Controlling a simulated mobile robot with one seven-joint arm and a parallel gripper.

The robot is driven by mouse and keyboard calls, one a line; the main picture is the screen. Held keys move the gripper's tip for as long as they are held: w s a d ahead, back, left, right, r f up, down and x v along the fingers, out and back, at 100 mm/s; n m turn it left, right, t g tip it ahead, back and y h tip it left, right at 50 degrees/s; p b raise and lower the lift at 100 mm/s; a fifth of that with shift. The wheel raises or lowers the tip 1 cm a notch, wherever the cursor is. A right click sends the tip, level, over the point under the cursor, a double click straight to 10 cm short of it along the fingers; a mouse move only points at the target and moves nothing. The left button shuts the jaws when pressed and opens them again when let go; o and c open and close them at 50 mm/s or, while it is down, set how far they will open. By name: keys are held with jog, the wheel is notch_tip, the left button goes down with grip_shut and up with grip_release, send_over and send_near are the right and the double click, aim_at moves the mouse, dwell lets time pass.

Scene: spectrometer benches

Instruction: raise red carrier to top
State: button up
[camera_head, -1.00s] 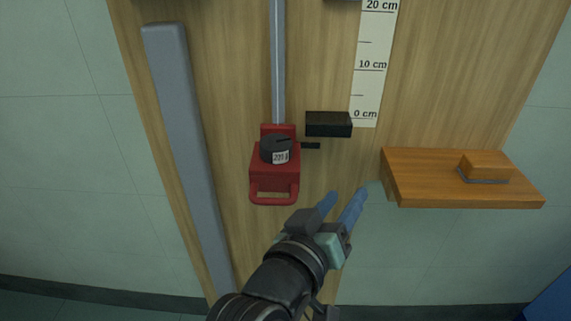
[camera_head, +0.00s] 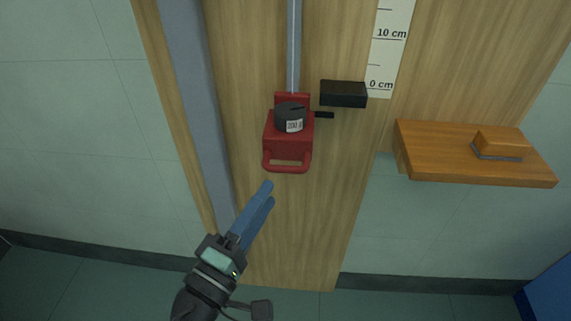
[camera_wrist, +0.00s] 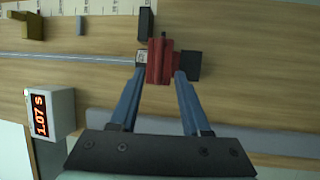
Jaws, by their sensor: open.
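The red carrier (camera_head: 288,135) sits low on a thin metal rail (camera_head: 293,50) on the wooden board, with a black labelled weight (camera_head: 290,117) on top and a red handle loop (camera_head: 286,167) at its lower front. Its pointer is a little below the 0 cm mark of the scale (camera_head: 390,45). My gripper (camera_head: 267,194) is below and slightly left of the handle, apart from it in the head view. In the wrist view the red carrier (camera_wrist: 160,62) appears between the tips of the blue fingers of my open gripper (camera_wrist: 158,77); contact cannot be told.
A black block (camera_head: 343,93) is fixed right of the carrier. A wooden shelf (camera_head: 430,165) with a wooden block (camera_head: 502,143) juts out at the right. A grey bar (camera_head: 200,100) runs along the left. A display (camera_wrist: 45,113) reads 1.07 s.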

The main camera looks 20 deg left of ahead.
aim_at(286, 166)
jog(key=w, duration=0.5)
jog(key=w+d+r, duration=0.1)
jog(key=w, duration=0.1)
jog(key=shift+w+r+p, duration=0.1)
jog(key=shift+w+p, duration=0.2)
jog(key=shift+p, duration=0.05)
grip_shut()
dwell(1.0)
